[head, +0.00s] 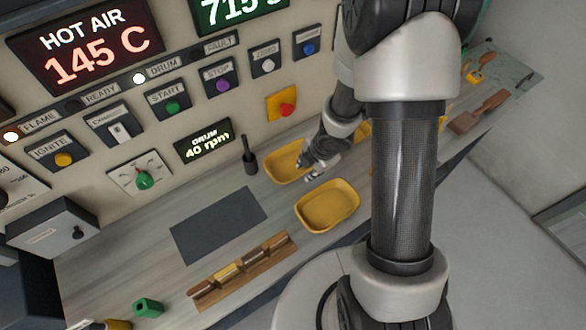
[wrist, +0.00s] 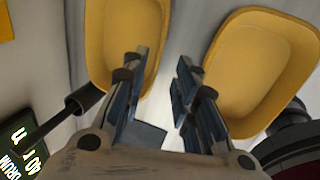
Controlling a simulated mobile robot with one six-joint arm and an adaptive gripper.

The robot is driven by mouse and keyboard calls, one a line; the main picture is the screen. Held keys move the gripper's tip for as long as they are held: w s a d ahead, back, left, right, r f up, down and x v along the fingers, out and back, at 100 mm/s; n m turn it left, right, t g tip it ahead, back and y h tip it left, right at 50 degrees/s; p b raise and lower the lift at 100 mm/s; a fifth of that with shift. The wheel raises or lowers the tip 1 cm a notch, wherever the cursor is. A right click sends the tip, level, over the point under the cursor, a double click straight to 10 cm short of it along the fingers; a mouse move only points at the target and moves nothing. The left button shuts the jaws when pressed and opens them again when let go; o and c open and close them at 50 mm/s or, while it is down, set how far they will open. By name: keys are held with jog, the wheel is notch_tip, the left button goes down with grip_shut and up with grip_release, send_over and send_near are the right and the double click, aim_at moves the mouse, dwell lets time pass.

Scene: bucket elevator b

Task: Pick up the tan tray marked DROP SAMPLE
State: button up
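Two yellow-tan trays lie on the counter, and no DROP SAMPLE marking is readable on either. The back tray (head: 284,164) is beside the panel and shows at upper left in the wrist view (wrist: 104,45). The front tray (head: 328,206) is nearer the counter's front edge and shows at right in the wrist view (wrist: 262,70). My gripper (head: 318,170) is at the back tray's right side, behind the front tray. In the wrist view its fingers (wrist: 160,95) are apart with nothing between them; the left finger overlaps the back tray. Contact cannot be told.
A black upright stick (head: 248,155) stands left of the back tray. A dark mat (head: 218,225) and a wooden rack (head: 243,271) lie to the left. A green block (head: 148,307) sits farther left. A yellow-backed red button (head: 286,106) is on the panel behind. My arm hides part of the counter's right side.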

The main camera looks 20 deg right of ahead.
aim_at(306, 172)
jog(key=b+x, duration=0.1)
jog(key=x, duration=0.1)
jog(key=b+x, duration=0.1)
jog(key=x, duration=0.1)
jog(key=b+x, duration=0.1)
jog(key=x, duration=0.1)
jog(key=shift+w+d+f, duration=0.25)
jog(key=shift+w+f, duration=0.05)
jog(key=shift+w, duration=0.05)
jog(key=shift+r, duration=0.15)
jog(key=shift+c, duration=0.3)
grip_shut()
